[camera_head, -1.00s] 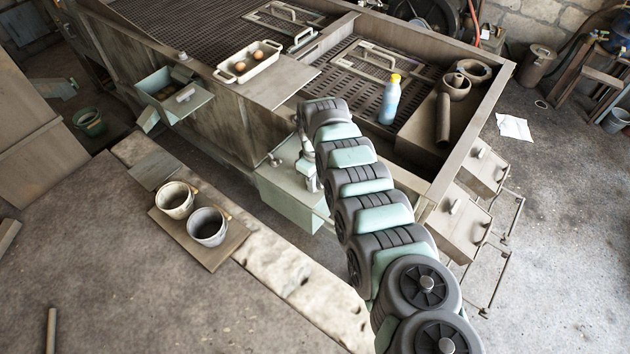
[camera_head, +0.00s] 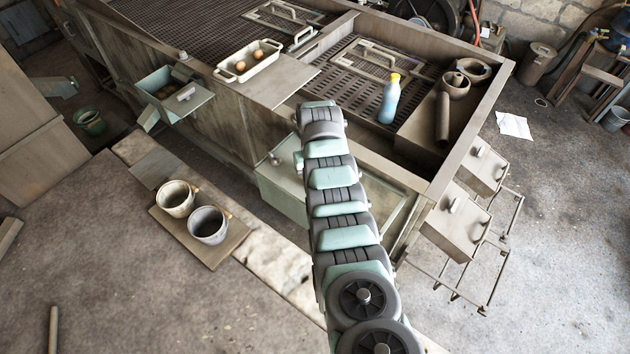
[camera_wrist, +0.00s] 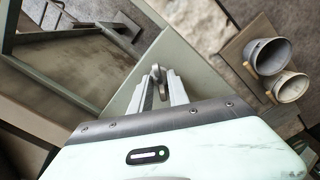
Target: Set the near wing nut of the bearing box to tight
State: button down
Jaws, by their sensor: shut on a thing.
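The bearing box is a pale green box (camera_head: 281,190) at the front of the long bench, left of my arm in the head view. In the wrist view its flat pale green top (camera_wrist: 185,62) lies under my gripper (camera_wrist: 161,90). A small grey wing nut (camera_wrist: 156,76) stands on this surface between my fingertips, and my gripper is shut on it. Its lower part is hidden by the fingers. In the head view my arm covers the gripper and this nut. A small rounded knob (camera_head: 274,159) shows on the box left of my arm.
A board holds two pots, one cream (camera_head: 175,199) and one grey (camera_head: 208,225), on the left. A blue bottle with a yellow cap (camera_head: 389,99) stands in the bench. Grey boxes (camera_head: 455,222) with wire frames flank the right side. An open-framed recess (camera_wrist: 70,65) lies left of my gripper.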

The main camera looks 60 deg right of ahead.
jog(key=m+b, duration=0.1)
jog(key=m, duration=0.1)
jog(key=m+b, duration=0.2)
jog(key=shift+w+f+m, duration=0.1)
jog(key=shift+f+m, duration=0.1)
jog(key=shift+m, duration=0.1)
jog(key=shift+a+f+m+b, duration=0.1)
jog(key=shift+m+b, duration=0.7)
jog(key=shift+m, duration=0.1)
jog(key=shift+m+b, duration=1.2)
jog(key=shift+b, duration=0.05)
jog(key=shift+m+b, duration=1)
jog(key=shift+b, duration=0.1)
jog(key=shift+r, duration=0.2)
jog(key=c, duration=1.3)
grip_release()
jog(key=shift+o, duration=0.2)
jog(key=shift+r, duration=0.1)
jog(key=shift+r, duration=0.15)
